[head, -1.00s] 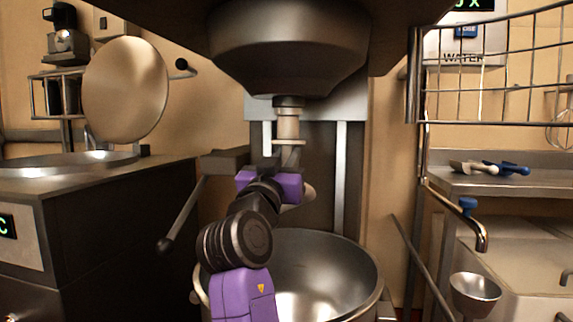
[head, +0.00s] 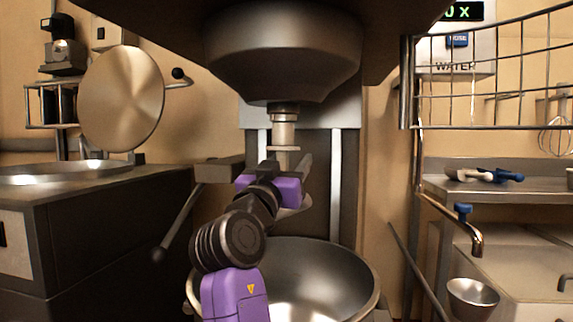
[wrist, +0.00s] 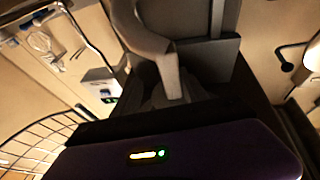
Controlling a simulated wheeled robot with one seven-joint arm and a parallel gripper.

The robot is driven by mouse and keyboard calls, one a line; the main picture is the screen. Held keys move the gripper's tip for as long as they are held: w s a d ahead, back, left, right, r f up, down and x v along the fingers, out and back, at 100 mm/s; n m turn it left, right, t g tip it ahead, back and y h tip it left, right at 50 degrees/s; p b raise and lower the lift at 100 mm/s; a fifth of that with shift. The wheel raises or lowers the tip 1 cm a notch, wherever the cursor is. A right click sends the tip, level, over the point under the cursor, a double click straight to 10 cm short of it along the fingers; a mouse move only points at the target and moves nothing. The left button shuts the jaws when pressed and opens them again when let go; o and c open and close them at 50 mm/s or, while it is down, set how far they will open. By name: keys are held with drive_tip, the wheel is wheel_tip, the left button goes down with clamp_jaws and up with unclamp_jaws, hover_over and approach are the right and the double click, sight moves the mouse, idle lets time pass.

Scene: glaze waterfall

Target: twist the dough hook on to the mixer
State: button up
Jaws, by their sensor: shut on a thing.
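The mixer's big dark rounded head (head: 283,60) hangs at top centre in the head view. Its short metal shaft (head: 284,132) points down from the middle, with a small flat collar at its lower end. My gripper (head: 287,168) is just below the shaft, shut on the dough hook. The hook's pale curved part (head: 297,209) shows behind and below the gripper. In the wrist view the hook (wrist: 148,38) is a curved metal bar running down between the fingers of my gripper (wrist: 176,97). Whether the hook's top touches the shaft is hidden.
The steel mixer bowl (head: 330,275) stands open below my arm. A wire guard (head: 490,75) stands at the upper right. A lever (head: 180,220) juts at the left beside a dark counter (head: 110,210). A tap (head: 472,232) and small steel cup (head: 473,296) are at the right.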

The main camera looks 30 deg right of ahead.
drive_tip(key=shift+w+a+f, duration=0.1)
drive_tip(key=shift+a, duration=0.1)
idle(0.4)
drive_tip(key=shift+o, duration=0.9)
drive_tip(key=shift+f, duration=0.1)
drive_tip(key=o, duration=1)
drive_tip(key=s+a+r, duration=0.1)
drive_tip(key=s+a, duration=0.6)
drive_tip(key=shift+s+a, duration=0.4)
idle(0.5)
